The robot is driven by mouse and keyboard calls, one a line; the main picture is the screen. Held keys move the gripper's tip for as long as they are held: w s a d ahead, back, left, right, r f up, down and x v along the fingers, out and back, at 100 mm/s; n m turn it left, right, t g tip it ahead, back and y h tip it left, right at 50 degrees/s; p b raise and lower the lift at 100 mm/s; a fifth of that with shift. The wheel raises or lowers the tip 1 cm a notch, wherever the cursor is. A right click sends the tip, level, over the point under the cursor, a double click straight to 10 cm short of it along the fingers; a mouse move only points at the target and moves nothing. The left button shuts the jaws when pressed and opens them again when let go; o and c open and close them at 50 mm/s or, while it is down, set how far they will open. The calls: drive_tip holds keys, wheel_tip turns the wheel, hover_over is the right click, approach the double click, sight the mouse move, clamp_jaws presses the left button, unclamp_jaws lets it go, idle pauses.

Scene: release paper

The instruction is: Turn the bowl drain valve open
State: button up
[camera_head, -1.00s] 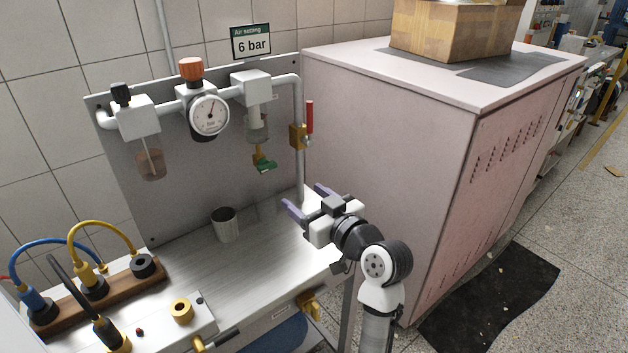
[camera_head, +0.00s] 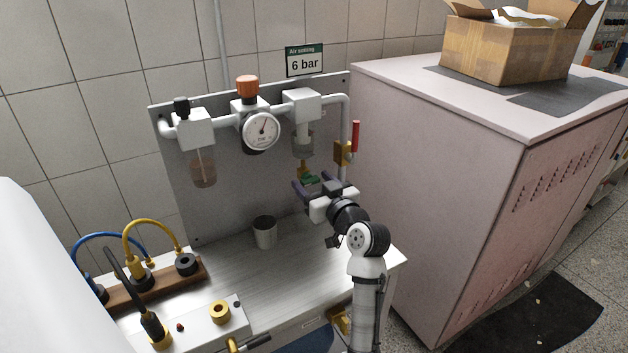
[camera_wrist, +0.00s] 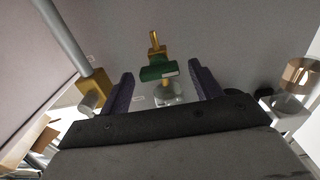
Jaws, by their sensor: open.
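The bowl drain valve has a green handle (camera_head: 310,181) on a brass body below the clear bowl (camera_head: 302,146) of the right-hand unit on the panel. My gripper (camera_head: 313,188) is open, and its purple fingers are close to the green handle in the head view. In the wrist view the green handle (camera_wrist: 157,72) shows ahead, between and beyond the two fingertips (camera_wrist: 160,82) of my gripper. I see no contact between fingers and handle. Part of the valve is hidden behind the gripper in the head view.
A red-handled brass valve (camera_head: 344,152) is on the pipe right of the bowl. A metal cup (camera_head: 264,232) stands on the bench. A gauge (camera_head: 262,130) and another bowl (camera_head: 203,169) are to the left. A large pink cabinet (camera_head: 440,170) stands to the right.

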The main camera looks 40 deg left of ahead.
drive_tip(key=shift+a, duration=0.1)
drive_tip(key=c, duration=1)
drive_tip(key=m+p, duration=0.2)
drive_tip(key=m, duration=0.2)
drive_tip(key=shift+w, duration=0.1)
drive_tip(key=m+p, duration=0.2)
drive_tip(key=m, duration=0.3)
drive_tip(key=shift+w, duration=0.1)
drive_tip(key=m+p, duration=0.3)
drive_tip(key=m, duration=0.1)
drive_tip(key=shift+m, duration=0.3)
drive_tip(key=shift+f+m+p, duration=0.15)
drive_tip(key=shift+m+p, duration=0.7)
drive_tip(key=shift+m, duration=0.2)
drive_tip(key=shift+f+m+p, duration=0.1)
drive_tip(key=shift+m+p, duration=0.75)
drive_tip(key=shift+m, duration=0.2)
